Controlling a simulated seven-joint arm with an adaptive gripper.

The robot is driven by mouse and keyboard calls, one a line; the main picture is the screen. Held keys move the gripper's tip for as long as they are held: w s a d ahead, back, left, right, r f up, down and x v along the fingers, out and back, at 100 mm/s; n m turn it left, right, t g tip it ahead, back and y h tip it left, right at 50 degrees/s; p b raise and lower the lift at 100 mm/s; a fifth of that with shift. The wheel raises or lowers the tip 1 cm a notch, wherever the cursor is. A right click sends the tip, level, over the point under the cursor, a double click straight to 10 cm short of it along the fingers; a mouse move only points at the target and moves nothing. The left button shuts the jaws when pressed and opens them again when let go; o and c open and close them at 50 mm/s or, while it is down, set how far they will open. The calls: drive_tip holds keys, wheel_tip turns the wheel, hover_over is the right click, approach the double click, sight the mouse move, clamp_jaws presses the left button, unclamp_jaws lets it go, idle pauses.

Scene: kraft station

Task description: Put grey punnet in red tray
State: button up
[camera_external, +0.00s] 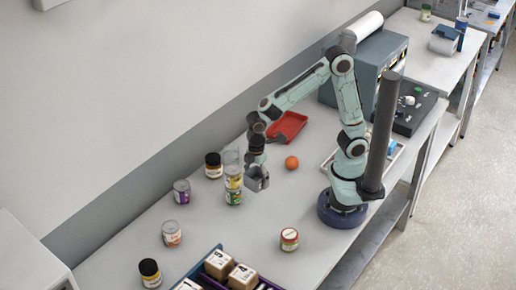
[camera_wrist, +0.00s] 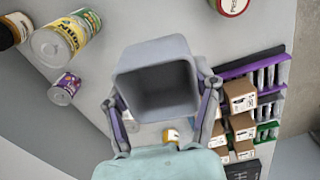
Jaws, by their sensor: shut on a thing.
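The grey punnet (camera_external: 257,182) is held in my gripper (camera_external: 258,164), above the table near the stacked cans. In the wrist view the punnet (camera_wrist: 155,54) sits between the two fingers of my gripper (camera_wrist: 162,103), with its open mouth facing the camera; it looks empty. The gripper is shut on it. The red tray (camera_external: 288,127) lies on the table behind the gripper, up and to the right in the external view. The arm partly covers its left side. The tray does not show in the wrist view.
An orange ball (camera_external: 291,162) lies in front of the red tray. Stacked cans (camera_external: 233,184) stand left of the punnet, with several jars and cans further left. A red-lidded jar (camera_external: 289,239) and a box rack (camera_external: 222,270) are nearer the front.

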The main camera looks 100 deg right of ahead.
drive_tip(key=s+d+m, duration=0.3)
drive_tip(key=d+m, duration=0.1)
drive_tip(key=d, duration=0.5)
drive_tip(key=s+d+m, duration=0.4)
drive_tip(key=d, duration=0.6)
drive_tip(key=s+d+m, duration=0.3)
drive_tip(key=d+m, duration=0.1)
drive_tip(key=d, duration=0.5)
drive_tip(key=s+d+m, duration=0.4)
drive_tip(key=s+d, duration=0.2)
drive_tip(key=s, duration=0.5)
approach(283, 127)
drive_tip(key=a+f, duration=0.2)
drive_tip(key=a, duration=0.1)
drive_tip(key=a+f, duration=0.1)
drive_tip(key=a, duration=0.1)
drive_tip(key=shift+w, duration=0.3)
drive_tip(key=shift+d+f, duration=0.25)
drive_tip(key=shift+w+d+f, duration=0.1)
drive_tip(key=shift+d+f, duration=0.1)
drive_tip(key=shift+f, duration=1.55)
